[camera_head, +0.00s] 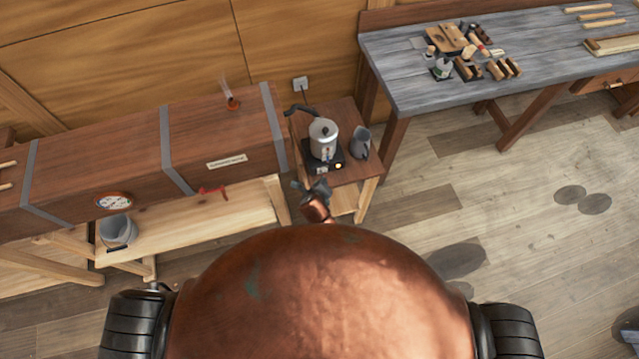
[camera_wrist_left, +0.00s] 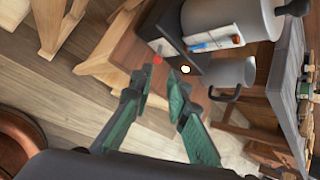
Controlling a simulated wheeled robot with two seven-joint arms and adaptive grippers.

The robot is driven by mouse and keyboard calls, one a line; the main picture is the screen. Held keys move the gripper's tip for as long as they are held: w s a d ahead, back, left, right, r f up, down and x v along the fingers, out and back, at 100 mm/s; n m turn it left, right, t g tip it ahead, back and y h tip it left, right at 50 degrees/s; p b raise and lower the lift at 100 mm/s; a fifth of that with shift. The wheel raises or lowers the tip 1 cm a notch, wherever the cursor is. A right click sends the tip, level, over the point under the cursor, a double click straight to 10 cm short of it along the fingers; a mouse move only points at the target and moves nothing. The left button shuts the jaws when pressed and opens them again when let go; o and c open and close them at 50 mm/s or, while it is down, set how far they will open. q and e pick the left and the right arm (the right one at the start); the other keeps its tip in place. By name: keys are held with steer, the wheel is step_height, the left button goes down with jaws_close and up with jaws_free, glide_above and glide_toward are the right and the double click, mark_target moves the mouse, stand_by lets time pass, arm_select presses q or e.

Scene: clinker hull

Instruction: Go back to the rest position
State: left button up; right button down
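My left gripper (camera_head: 318,188) is in front of the small wooden side table (camera_head: 345,170), just beyond my copper body. In the left wrist view its two green-padded fingers (camera_wrist_left: 160,88) are apart, with nothing between them. They point toward the dark hot plate and the grey jug (camera_wrist_left: 234,74), without visible contact. My right gripper is in neither view.
A metal kettle (camera_head: 323,138) stands on the hot plate (camera_head: 338,166), which shows a yellow light. The grey jug (camera_head: 359,143) stands beside it. A long wooden box (camera_head: 225,135) is at left; a grey workbench (camera_head: 415,75) with tools is at right. The floor at right is mostly clear.

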arm_select(q)
steer(key=shift+s+r, duration=0.45)
stand_by(0.3)
steer(key=s+a+f+n+g+b, duration=0.2)
steer(key=s+a+f+n+b, duration=0.3)
steer(key=f, duration=0.7)
steer(key=s+a+f+n+g+b, duration=0.1)
steer(key=s+a+f+n, duration=0.2)
steer(key=s+a+f, duration=0.6)
steer(key=s+a+f+n+g+b, duration=0.25)
steer(key=s+f+n, duration=0.2)
steer(key=f, duration=0.95)
steer(key=s+a+f+n+b, duration=0.2)
steer(key=s+a+f+n, duration=0.2)
steer(key=s, duration=0.6)
steer(key=s+a+f+n+g+b, duration=0.1)
steer(key=s+a+f+n+b, duration=0.1)
steer(key=s+a+f+n, duration=0.3)
steer(key=s+a+f+n+g+y+b, duration=0.1)
steer(key=s+a+f+n, duration=0.3)
steer(key=s, duration=1.2)
step_height(320, 180, down, 5)
steer(key=a+b, duration=0.1)
steer(key=a, duration=0.2)
steer(key=shift+s+b, duration=0.25)
steer(key=shift+b, duration=0.05)
steer(key=shift+s+r+n, duration=0.1)
steer(key=shift+n, duration=0.15)
